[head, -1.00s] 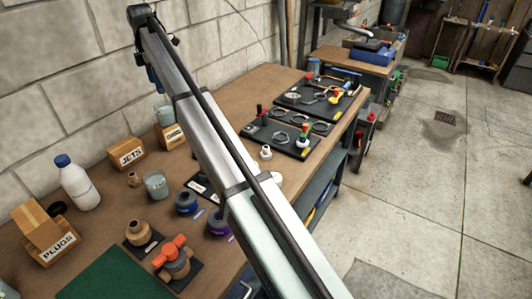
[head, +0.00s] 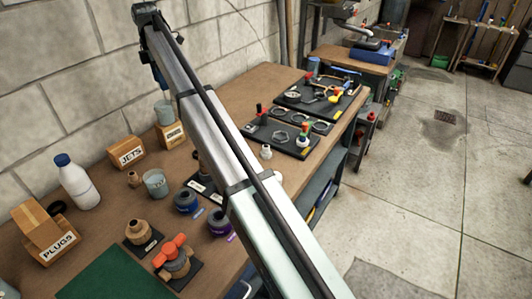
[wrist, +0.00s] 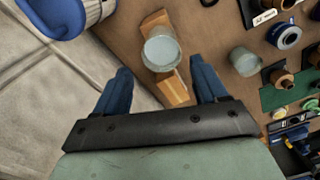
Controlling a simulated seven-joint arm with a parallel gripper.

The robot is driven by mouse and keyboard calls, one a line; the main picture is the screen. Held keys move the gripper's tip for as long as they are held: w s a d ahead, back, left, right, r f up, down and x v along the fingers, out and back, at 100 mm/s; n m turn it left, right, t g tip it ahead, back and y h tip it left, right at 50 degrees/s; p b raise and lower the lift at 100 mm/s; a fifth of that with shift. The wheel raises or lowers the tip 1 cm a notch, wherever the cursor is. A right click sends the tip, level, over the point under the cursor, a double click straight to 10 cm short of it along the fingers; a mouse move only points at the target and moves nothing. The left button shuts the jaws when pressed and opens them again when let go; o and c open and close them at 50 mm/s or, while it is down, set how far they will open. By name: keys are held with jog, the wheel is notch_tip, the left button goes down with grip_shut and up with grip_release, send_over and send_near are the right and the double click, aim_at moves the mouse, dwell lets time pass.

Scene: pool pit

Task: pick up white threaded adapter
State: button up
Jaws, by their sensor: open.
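A small white fitting (head: 266,152), which looks like the white threaded adapter, stands on the brown bench by the near edge of the black tool board. Its threads are too small to make out. Another pale piece (head: 278,178) is partly hidden behind my arm in the head view. My gripper (wrist: 160,67) is open, its two blue fingers apart with nothing held between them. In the wrist view it is above the wall side of the bench, with a grey cup and a cardboard box beyond the fingers. I cannot make out the adapter in the wrist view.
Black tool boards (head: 280,138) lie at the bench's right end. A white bottle (head: 77,182), a JETS box (head: 126,152), a PLUGS box (head: 47,234), a grey cup (head: 156,183) and several valves crowd the left. A block wall (head: 60,95) runs behind.

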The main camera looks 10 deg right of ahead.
jog(key=w+d+m, duration=0.2)
jog(key=w+d, duration=0.1)
jog(key=d, duration=0.9)
jog(key=m, duration=0.5)
send_over(266, 146)
notch_tip(266, 146, down, 10)
jog(key=f, duration=0.7)
jog(key=shift+s+d+f, duration=0.15)
jog(key=shift+d+f, duration=0.1)
jog(key=shift+f, duration=0.1)
jog(key=shift+a+f, duration=0.15)
jog(key=shift+f, duration=1.2)
jog(key=shift+a+f, duration=0.1)
jog(key=shift+f, duration=1.2)
jog(key=shift+c, duration=0.5)
jog(key=c, duration=1)
